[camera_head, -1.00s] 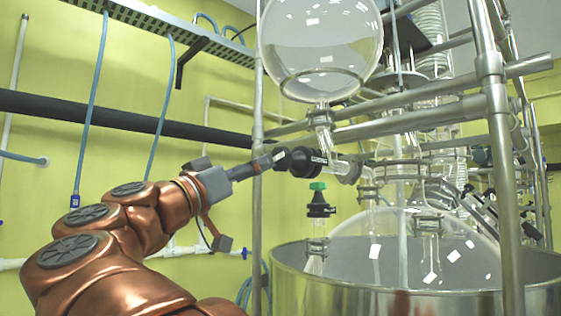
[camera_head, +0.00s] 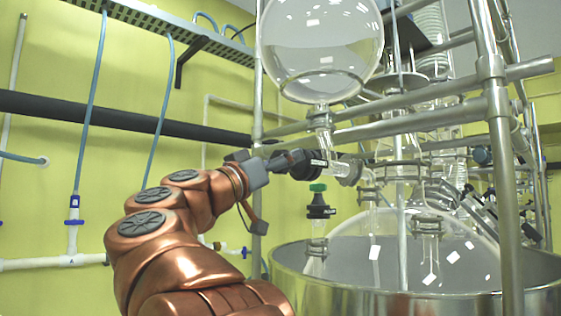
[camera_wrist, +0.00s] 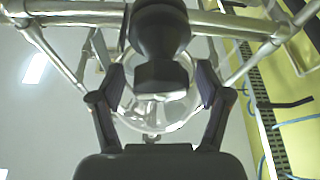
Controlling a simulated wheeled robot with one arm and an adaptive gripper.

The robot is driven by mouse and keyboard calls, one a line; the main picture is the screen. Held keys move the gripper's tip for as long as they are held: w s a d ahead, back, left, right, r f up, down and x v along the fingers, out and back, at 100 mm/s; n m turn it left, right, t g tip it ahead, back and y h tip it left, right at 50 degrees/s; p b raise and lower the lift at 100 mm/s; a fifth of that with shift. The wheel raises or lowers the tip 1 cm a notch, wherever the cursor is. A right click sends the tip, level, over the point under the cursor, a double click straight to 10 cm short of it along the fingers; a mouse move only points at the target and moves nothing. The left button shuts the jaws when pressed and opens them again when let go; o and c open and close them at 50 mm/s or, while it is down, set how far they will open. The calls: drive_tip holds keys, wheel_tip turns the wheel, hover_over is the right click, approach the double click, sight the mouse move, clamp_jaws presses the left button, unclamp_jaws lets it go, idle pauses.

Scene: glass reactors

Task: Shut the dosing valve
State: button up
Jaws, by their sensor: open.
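The dosing valve is a horizontal glass piece (camera_head: 340,168) with a black knob (camera_head: 306,166) on its left end, under the round glass vessel (camera_head: 321,45). My gripper (camera_head: 288,160) is at the knob from the left in the head view and partly overlaps it. In the wrist view the black knob (camera_wrist: 161,76) stands between the two fingers of my gripper (camera_wrist: 161,88). The fingers are open, with a gap visible on each side of the knob. The head view does not show clearly whether a finger touches the knob.
A metal upright (camera_head: 258,120) stands close to my wrist, and metal rails (camera_head: 420,118) cross behind the valve. A green-topped black fitting (camera_head: 318,205) is just below the knob. The steel-rimmed reactor vessel (camera_head: 400,296) is lower right. The yellow wall side is fairly clear.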

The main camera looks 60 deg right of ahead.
drive_tip(key=shift+c, duration=0.3)
drive_tip(key=c, duration=1.1)
drive_tip(key=shift+w+r+m+p, duration=0.1)
drive_tip(key=shift+r+m+p, duration=0.05)
drive_tip(key=shift+m+p, duration=0.35)
